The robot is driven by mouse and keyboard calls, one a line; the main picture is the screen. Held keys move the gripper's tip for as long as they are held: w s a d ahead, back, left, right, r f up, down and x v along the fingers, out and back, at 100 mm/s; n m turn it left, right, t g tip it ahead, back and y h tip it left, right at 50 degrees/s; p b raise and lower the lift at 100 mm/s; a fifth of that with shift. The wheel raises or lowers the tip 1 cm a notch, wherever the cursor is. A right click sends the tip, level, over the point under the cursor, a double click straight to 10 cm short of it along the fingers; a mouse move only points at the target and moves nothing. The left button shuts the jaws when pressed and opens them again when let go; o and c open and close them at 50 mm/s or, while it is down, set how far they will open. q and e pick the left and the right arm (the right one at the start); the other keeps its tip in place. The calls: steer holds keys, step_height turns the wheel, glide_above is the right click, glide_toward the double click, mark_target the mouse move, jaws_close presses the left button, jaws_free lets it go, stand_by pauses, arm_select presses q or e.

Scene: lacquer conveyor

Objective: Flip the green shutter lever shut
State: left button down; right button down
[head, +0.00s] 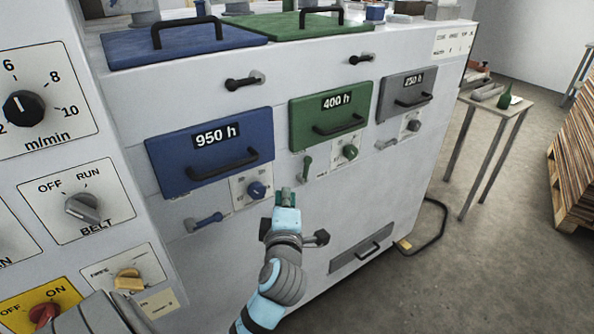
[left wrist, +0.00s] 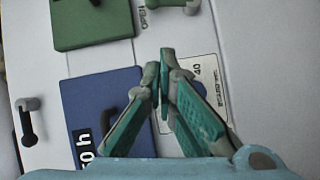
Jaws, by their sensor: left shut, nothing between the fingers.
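The green shutter lever (head: 306,168) stands roughly upright on the white machine face below the green 400 h panel (head: 310,112), left of that panel's dial. In the left wrist view, part of the green lever (left wrist: 172,5) shows at the top edge, near the word OPEN. My left gripper (head: 286,194) is shut and empty, in front of the machine, below and left of the green lever in the head view. In the left wrist view its fingertips (left wrist: 165,68) meet over the blue dial's label, apart from the lever.
The blue lever (head: 204,220) and grey lever (head: 387,144) lie nearly flat. A blue dial (head: 257,190) and green dial (head: 349,151) stick out nearby. A dark handle (head: 374,250) is on the lower drawer. A small table (head: 500,106) stands right of the machine.

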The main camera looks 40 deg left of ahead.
mark_target(305, 170)
arm_select(q)
steer(key=x, duration=1)
steer(key=w, duration=0.2)
steer(key=w+f, duration=0.1)
steer(key=shift+w+d, duration=0.3)
steer(key=shift+d, duration=0.05)
steer(key=shift+r, duration=0.1)
steer(key=shift+w, duration=0.1)
steer(key=shift+w+r+m+p, duration=0.1)
steer(key=shift+r+m+p, duration=0.05)
steer(key=shift+m+p, duration=0.15)
